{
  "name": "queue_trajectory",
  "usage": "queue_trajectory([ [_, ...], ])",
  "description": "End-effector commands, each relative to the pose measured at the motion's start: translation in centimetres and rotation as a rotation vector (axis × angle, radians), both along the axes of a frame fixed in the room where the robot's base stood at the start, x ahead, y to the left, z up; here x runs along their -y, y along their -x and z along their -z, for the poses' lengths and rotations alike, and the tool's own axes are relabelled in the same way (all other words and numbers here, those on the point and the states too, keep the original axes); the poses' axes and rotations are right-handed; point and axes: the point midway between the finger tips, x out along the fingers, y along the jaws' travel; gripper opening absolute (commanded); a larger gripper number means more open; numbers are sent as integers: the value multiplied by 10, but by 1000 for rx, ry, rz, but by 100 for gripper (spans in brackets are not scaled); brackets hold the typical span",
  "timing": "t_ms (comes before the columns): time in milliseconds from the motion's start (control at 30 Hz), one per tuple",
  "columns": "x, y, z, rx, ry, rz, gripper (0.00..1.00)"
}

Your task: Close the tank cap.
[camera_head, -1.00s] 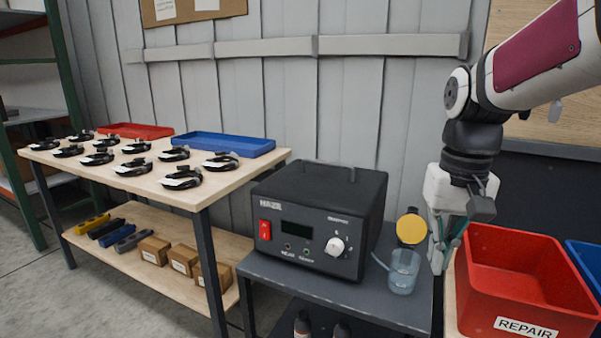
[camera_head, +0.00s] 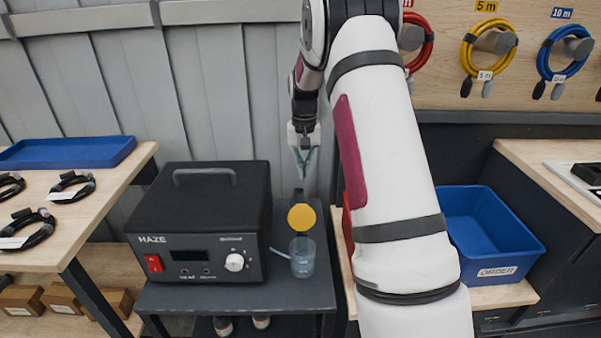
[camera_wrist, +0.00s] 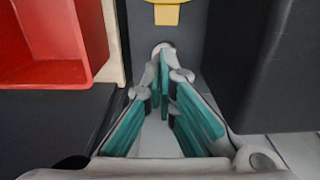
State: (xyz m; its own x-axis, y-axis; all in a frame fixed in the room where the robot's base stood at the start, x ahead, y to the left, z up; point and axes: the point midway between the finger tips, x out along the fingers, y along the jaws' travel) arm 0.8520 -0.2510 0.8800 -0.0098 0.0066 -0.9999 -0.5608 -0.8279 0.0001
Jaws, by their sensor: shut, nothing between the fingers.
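The tank (camera_head: 302,262) is a small translucent blue cup at the right of the black haze machine (camera_head: 203,225). Its round yellow cap (camera_head: 301,217) stands raised above the tank's back edge, open, with its face towards the head camera. My gripper (camera_head: 303,172) is shut and empty, pointing down above and behind the cap, apart from it. In the wrist view the teal-padded fingers (camera_wrist: 164,62) converge, and part of the yellow cap (camera_wrist: 166,14) shows at the top edge, beyond the fingertips. The tank is not seen in that view.
The machine stands close to the left on a dark cart (camera_head: 240,297). A red bin (camera_wrist: 55,72) is on the other side, mostly hidden by my arm in the head view. A blue bin (camera_head: 515,250) stands farther right. The grey wall is behind.

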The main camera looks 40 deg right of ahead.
Motion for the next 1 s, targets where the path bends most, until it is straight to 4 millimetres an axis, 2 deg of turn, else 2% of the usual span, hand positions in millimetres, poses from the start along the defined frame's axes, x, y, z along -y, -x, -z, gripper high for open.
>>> queue_trajectory([
  [300, -1, 1, 56, -4, -1, 0, 0],
  [500, -1, 1, 79, -2, -1, -1, 0],
  [667, -1, 1, 85, -1, -1, -1, 0],
  [1000, -1, 1, 85, 1, 1, -1, 0],
])
